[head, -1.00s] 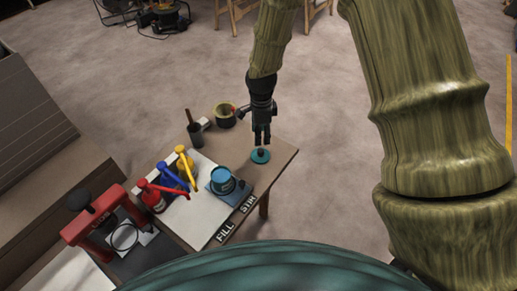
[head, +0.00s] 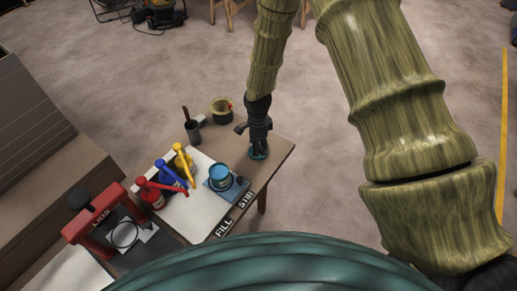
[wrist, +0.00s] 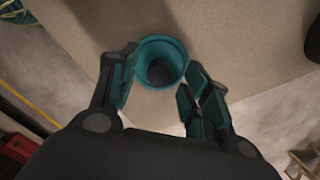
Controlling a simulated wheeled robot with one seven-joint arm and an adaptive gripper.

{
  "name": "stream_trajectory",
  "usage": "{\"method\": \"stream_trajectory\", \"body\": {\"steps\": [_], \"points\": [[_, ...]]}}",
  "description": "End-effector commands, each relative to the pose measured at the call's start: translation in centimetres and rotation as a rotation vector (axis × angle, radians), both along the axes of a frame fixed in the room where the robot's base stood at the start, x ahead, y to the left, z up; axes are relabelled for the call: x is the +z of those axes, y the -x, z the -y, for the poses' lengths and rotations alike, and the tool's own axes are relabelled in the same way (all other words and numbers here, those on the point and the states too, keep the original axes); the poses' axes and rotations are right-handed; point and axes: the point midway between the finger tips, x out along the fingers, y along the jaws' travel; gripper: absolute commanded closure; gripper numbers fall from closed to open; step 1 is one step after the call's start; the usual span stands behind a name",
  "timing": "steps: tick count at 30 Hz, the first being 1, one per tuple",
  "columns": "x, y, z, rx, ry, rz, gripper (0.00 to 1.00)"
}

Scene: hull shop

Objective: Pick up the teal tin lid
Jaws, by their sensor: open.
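The teal tin lid (head: 258,156) lies on the right part of the table, mostly hidden by my gripper in the head view. In the wrist view the lid (wrist: 162,62) is a round teal disc with a dark middle, just beyond and between the fingertips. My gripper (head: 258,150) points down over the lid, close above it. In the wrist view my gripper (wrist: 158,88) is open, with one finger on each side of the lid's near edge. I cannot tell whether a finger touches it.
The table's right corner (head: 284,150) is bare.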

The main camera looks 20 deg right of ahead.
Motion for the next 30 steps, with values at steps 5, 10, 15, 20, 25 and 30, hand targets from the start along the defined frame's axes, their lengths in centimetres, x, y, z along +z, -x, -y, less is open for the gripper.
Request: {"method": "stream_trajectory", "body": {"steps": [5, 10, 15, 20, 25, 30], "points": [[-1.3, 0.1, 0.0, 0.000, 0.000, -0.001, 0.52], [-1.5, 0.1, 0.0, 0.000, -0.001, 0.000, 0.52], [-1.5, 0.0, 0.0, 0.000, -0.001, 0.000, 0.60], [-1.5, 0.1, 0.0, 0.000, 0.000, 0.000, 0.89], [-1.5, 0.1, 0.0, 0.000, 0.000, -0.001, 0.92], [-1.5, 0.1, 0.0, 0.000, 0.000, -0.001, 0.92]]}}
